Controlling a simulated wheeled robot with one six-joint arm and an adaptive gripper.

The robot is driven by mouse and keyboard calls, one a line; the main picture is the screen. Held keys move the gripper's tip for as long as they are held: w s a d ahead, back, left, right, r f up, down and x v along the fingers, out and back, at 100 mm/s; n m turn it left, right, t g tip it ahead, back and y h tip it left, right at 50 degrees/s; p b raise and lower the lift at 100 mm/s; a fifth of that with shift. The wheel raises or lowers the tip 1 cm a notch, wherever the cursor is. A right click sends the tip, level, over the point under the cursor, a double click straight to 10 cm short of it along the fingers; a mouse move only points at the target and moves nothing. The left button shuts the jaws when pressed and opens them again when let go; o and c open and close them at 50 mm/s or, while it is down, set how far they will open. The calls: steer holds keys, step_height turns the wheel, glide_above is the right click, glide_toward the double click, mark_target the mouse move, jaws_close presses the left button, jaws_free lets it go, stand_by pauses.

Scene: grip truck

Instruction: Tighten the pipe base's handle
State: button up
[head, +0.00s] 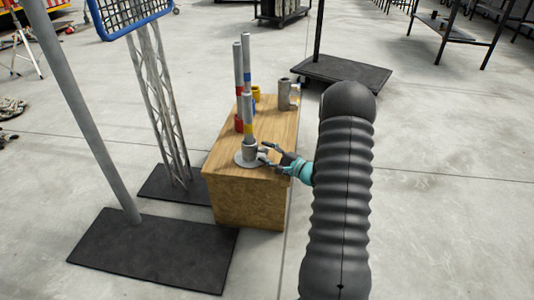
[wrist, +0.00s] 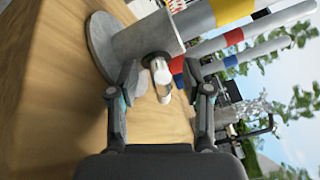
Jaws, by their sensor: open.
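The grey pipe base (head: 243,160), a round flange with an upright collar, stands near the front of the wooden box top. A pipe with yellow and blue bands (head: 248,118) stands upright in it. In the wrist view, turned sideways, the flange (wrist: 101,45) is at upper left and the collar (wrist: 140,40) leads right. The pale handle (wrist: 160,73) sticks out from the collar toward the camera. My gripper (head: 264,153) is open at the right side of the base. Its two fingers lie on either side of the handle, with visible gaps; contact with the collar is unclear.
Behind the base on the wooden box (head: 222,161) stand a red-banded pipe (head: 238,80), a yellow cup (head: 256,91) and a grey fitting (head: 285,95). A lattice stand (head: 160,110) and a slanting grey pole (head: 85,110) are on the left.

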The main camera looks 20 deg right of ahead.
jaws_close()
